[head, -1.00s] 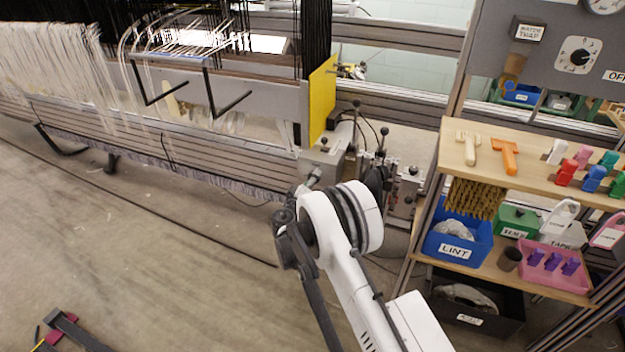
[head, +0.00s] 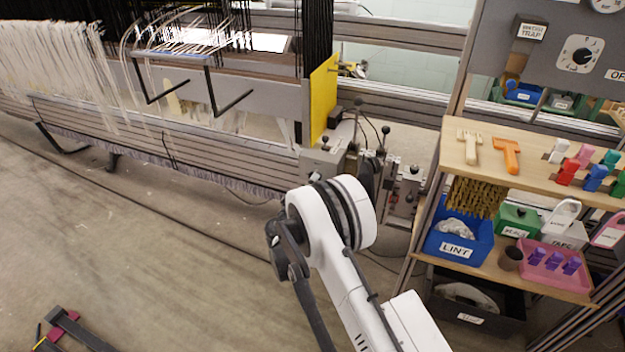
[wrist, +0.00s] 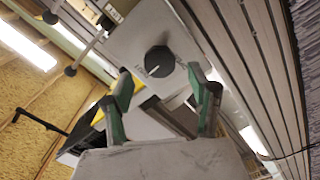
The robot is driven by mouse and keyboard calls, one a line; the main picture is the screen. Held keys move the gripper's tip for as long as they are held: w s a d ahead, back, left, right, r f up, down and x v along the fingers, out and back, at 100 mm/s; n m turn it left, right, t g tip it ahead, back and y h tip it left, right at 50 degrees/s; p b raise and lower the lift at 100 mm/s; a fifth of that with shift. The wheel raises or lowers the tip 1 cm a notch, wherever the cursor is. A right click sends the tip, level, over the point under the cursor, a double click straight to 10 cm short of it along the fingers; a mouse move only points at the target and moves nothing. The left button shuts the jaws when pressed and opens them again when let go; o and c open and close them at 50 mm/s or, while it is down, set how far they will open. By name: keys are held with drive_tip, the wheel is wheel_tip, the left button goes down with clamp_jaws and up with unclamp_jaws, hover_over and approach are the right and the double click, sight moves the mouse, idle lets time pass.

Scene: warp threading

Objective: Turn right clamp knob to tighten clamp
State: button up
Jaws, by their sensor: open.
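A round black knob (wrist: 159,61) with a white pointer line sits on a grey metal box (wrist: 150,28) in the wrist view. Small lettering beside it is too small to read surely. My gripper (wrist: 168,80) is open, with its green-and-grey fingers on either side below the knob. The fingertips appear apart from the knob, with nothing between them. In the head view the grey box (head: 318,160) stands at the right end of the loom, below a yellow panel (head: 322,98). My own arm hides the gripper there, and the knob cannot be made out.
Levers with black ball ends (wrist: 70,71) stand close to the box. The loom's slatted beam (head: 200,150) runs left from it. A wooden shelf (head: 540,165) with tools and bins stands to the right. The floor at left is mostly clear.

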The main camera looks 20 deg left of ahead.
drive_tip(key=s, duration=0.7)
drive_tip(key=shift+s, duration=0.3)
